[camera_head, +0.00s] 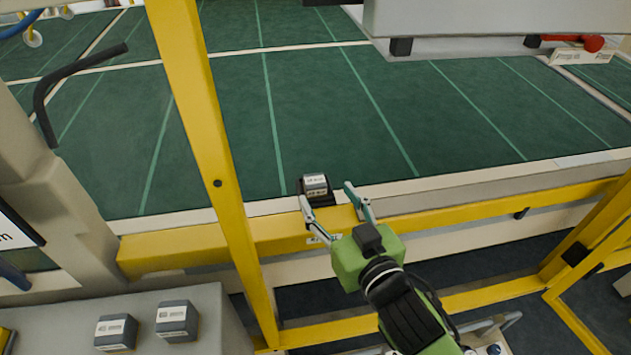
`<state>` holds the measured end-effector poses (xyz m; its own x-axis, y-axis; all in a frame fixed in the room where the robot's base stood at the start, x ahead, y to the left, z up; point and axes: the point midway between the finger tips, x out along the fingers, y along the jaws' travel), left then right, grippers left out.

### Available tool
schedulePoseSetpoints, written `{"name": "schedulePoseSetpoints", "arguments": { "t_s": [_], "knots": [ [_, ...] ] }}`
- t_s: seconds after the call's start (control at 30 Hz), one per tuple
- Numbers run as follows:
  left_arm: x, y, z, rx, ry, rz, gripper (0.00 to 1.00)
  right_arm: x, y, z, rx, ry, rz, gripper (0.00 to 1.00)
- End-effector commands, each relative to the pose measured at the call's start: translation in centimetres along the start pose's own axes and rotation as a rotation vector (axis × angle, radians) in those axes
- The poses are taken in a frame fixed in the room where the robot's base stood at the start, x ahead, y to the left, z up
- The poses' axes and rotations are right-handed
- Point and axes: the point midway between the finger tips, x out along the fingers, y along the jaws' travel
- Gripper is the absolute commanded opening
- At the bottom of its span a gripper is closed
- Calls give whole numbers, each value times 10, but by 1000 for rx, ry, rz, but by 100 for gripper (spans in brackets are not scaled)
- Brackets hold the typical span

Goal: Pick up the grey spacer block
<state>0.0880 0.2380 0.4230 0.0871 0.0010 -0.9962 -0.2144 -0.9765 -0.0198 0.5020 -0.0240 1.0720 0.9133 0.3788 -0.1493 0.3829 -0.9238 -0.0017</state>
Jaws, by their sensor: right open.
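A small grey block (315,184) with a pale label sits in a dark holder (304,188) at the edge of the green surface, above the yellow rail. My right gripper (326,193) is open, its two fingers pointing up the picture towards this block. The left fingertip appears close to the holder's lower left and the right fingertip lies to the right of the block. I cannot tell whether either finger touches. Two more grey blocks with labelled tops, one (116,332) and another (177,320), stand on a grey surface at the lower left. My left gripper is not in view.
A yellow post (205,150) rises left of the block, and a yellow rail (440,220) runs below it. The green surface (330,110) beyond is clear. A pale machine body (490,18) overhangs at the top right. A black bent handle (75,70) is at the left.

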Motion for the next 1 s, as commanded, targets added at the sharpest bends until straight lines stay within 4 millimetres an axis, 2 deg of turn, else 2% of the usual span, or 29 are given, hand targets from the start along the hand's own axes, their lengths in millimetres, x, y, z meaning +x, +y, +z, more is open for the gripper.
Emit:
{"name": "schedulePoseSetpoints", "arguments": {
  "t_s": [0.1, 0.33, 0.63, 0.97, 1.0],
  "knots": [
    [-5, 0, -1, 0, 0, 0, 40, 17, 0, -1, -1, 1, 0, 54],
    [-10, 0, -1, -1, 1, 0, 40, 31, 0, -1, 0, -1, 0, 54],
    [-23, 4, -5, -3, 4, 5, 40, 69, 1, 1, -1, 0, 0, 54],
    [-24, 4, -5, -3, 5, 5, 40, 76, 0, 3, 0, -1, 0, 54],
    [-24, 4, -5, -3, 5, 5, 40, 76, 0, 3, 0, -1, 0, 47]
  ]
}}
